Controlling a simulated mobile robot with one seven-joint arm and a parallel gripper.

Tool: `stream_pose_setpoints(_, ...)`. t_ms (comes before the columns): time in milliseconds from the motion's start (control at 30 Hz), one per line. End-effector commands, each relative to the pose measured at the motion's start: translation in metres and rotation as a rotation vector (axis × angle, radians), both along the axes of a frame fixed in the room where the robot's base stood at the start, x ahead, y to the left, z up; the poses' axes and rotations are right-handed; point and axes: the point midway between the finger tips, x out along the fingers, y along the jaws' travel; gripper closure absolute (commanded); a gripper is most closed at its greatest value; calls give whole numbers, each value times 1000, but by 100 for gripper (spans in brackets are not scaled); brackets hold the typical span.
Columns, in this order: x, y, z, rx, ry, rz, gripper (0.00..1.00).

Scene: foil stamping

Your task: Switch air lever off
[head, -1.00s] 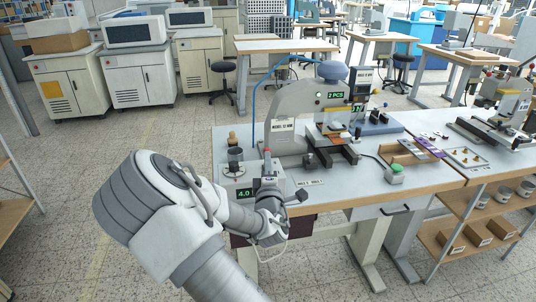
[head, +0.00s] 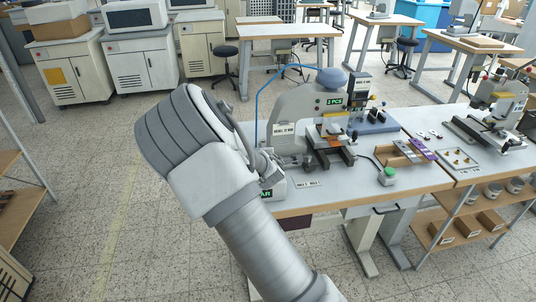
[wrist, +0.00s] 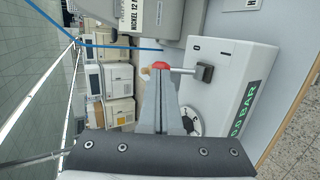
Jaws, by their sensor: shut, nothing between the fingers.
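The air lever (wrist: 183,70) shows in the wrist view as a thin metal rod with a red knob (wrist: 160,66), running left from a dark pivot block (wrist: 205,72). It sits on a pale control box (wrist: 222,72) with marks 0 and I; the rod points toward the 0 side. The box's green display (wrist: 250,112) reads 0.0 BAR. My gripper (wrist: 163,76) is shut and empty, its tips at the red knob; I cannot tell whether they touch. In the head view my arm hides the gripper and lever, and the display (head: 266,194) is partly covered.
The stamping press (head: 300,108) stands just behind the box, with a blue hose (head: 257,108) arching over it. A green button (head: 389,172) is on the bench's right part. A round dial (wrist: 192,120) sits beside my fingers. Bare floor (head: 95,190) lies to the left.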

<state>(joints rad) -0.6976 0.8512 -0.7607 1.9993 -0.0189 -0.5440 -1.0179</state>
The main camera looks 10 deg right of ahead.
Motion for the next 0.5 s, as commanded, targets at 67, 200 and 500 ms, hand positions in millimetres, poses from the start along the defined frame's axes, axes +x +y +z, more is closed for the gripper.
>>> stream_pose_setpoints(67,2,0,0,0,0,0,100)
stream_pose_setpoints(200,5,0,0,0,-2,0,100)
stream_pose_setpoints(500,7,0,0,0,-3,0,100)
